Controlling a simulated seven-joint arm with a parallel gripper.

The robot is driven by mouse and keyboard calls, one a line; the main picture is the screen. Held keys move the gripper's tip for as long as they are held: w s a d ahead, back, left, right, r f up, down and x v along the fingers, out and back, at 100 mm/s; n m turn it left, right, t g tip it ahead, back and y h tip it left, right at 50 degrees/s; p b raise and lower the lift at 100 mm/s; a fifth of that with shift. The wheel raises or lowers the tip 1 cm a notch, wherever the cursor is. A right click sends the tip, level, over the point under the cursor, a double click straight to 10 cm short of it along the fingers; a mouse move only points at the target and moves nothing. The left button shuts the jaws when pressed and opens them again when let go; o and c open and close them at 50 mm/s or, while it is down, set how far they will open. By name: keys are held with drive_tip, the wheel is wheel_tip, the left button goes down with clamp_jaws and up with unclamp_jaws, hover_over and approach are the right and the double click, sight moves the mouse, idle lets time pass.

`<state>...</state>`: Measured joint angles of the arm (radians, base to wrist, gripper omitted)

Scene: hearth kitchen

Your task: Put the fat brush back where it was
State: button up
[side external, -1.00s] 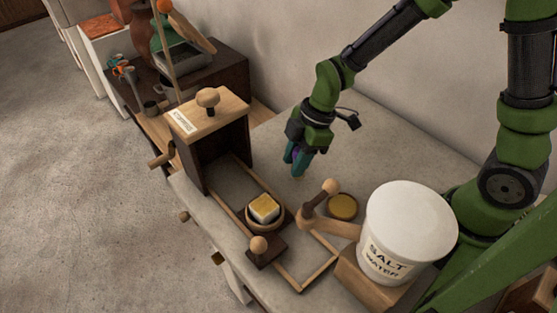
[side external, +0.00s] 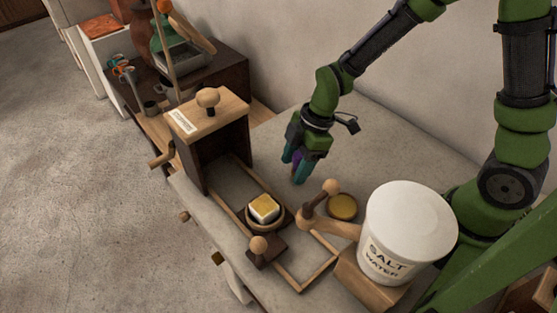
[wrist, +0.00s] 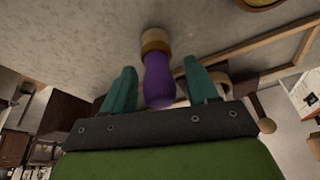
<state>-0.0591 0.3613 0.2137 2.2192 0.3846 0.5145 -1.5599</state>
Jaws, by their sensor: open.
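The fat brush (wrist: 158,80) has a purple handle and a tan collar at its far end. In the wrist view it sits between the two teal fingers of my gripper (wrist: 159,79), with gaps on both sides. My gripper is open around it.
A wooden press-like box (side external: 214,145) stands left, with a low frame holding a bowl with a yellow-and-white block (side external: 264,208). A round yellow-topped dish (side external: 342,207) and a white salt water bucket (side external: 408,230) are to the right. The counter behind is clear.

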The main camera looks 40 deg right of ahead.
drive_tip(key=s+d+r+m+t, duration=0.3)
drive_tip(key=s+d+r+m, duration=0.2)
drive_tip(key=r+m, duration=0.4)
drive_tip(key=s+d+r+m+t+h, duration=0.1)
drive_tip(key=s+d+r+m+t, duration=0.2)
drive_tip(key=d+r+m, duration=0.3)
wheel_tip(320, 180, up, 6)
drive_tip(key=s+m, duration=0.1)
drive_tip(key=m, duration=0.2)
drive_tip(key=shift+s+r+h, duration=0.15)
drive_tip(key=shift+s+h, duration=0.15)
drive_tip(key=shift+s, duration=0.05)
